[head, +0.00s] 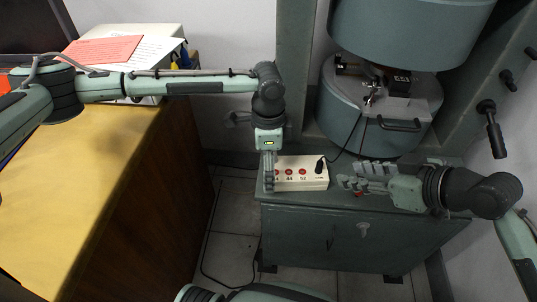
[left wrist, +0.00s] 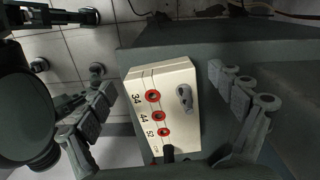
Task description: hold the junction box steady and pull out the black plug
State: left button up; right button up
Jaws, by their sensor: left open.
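The junction box (head: 302,181) is a cream box with red-ringed sockets, lying on the grey-green cabinet top. The left wrist view shows the box (left wrist: 178,77) with a grey knob (left wrist: 184,97). The black plug (head: 320,165) sits in the box's right end, with a black cable leading off; in the left wrist view the plug (left wrist: 168,154) is at the bottom edge, partly cut off. My left gripper (head: 268,178) points down at the box's left end, open, its fingers on either side of the box with gaps. My right gripper (head: 358,182) is right of the box, fingers spread, empty, apart from the plug.
The cabinet (head: 350,240) is narrow, with its front edge close to the box. A large grey-green instrument (head: 350,115) stands behind it. A wooden desk (head: 90,190) with papers is at the left. A black cable (head: 205,240) lies on the floor between them.

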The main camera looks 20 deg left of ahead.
pick_arm(q)
jog(key=shift+f, duration=0.7)
jog(key=c, duration=1.5)
pick_arm(e)
jog(key=shift+o, duration=0.5)
jog(key=shift+w+a, duration=0.15)
jog(key=shift+a, duration=0.3)
jog(key=r+n+g+h, duration=0.1)
jog(key=n+g+h, duration=0.15)
jog(key=g, duration=0.25)
send_over(320, 162)
jog(key=s+a, duration=0.1)
jog(key=s, duration=0.2)
jog(key=shift+s+a+n+y, duration=0.1)
jog(key=shift+a+n+y, duration=0.1)
jog(key=shift+n+y, duration=0.05)
jog(key=w+d+r+n+h, duration=0.1)
jog(key=w+r+h, duration=0.2)
jog(key=r+h, duration=0.3)
jog(key=shift+g+h, duration=0.3)
jog(key=shift+g, duration=0.1)
jog(key=f, duration=1.2)
jog(key=shift+w+d+f, duration=0.1)
jog(key=shift+d+f, duration=0.1)
